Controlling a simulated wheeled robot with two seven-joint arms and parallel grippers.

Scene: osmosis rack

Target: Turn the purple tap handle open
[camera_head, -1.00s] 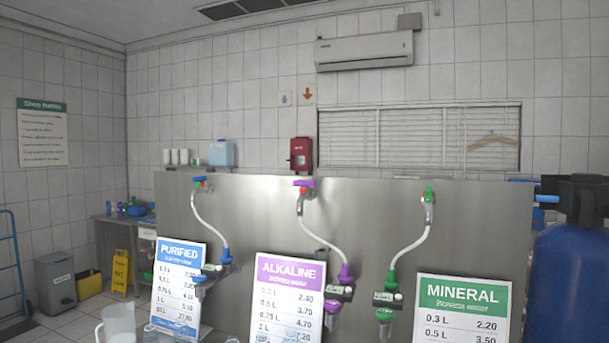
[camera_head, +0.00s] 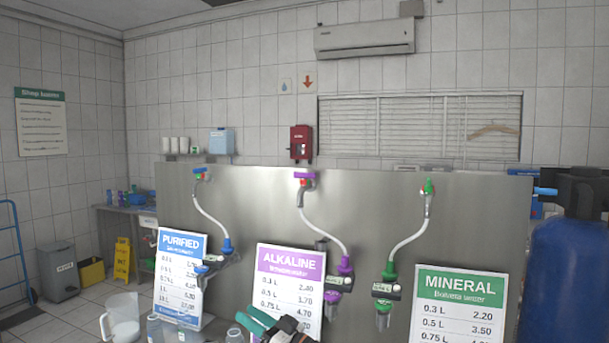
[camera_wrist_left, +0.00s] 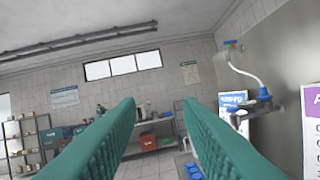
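The purple tap handle (camera_head: 304,174) sits on top of the middle tap, high on the steel panel (camera_head: 260,200). My left gripper (camera_head: 262,322) shows at the bottom edge of the head view, in front of the sign and well below the handle. In the left wrist view its two green fingers (camera_wrist_left: 160,115) are wide apart with nothing between them. The purple handle is not in the wrist view. My right gripper is not in view.
A blue tap (camera_head: 200,174) stands left and a green tap (camera_head: 428,188) right on the panel. The PURIFIED sign (camera_head: 180,270), MINERAL sign (camera_head: 458,305) and a clear jug (camera_head: 122,318) stand in front. A blue tank (camera_head: 568,275) is at far right.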

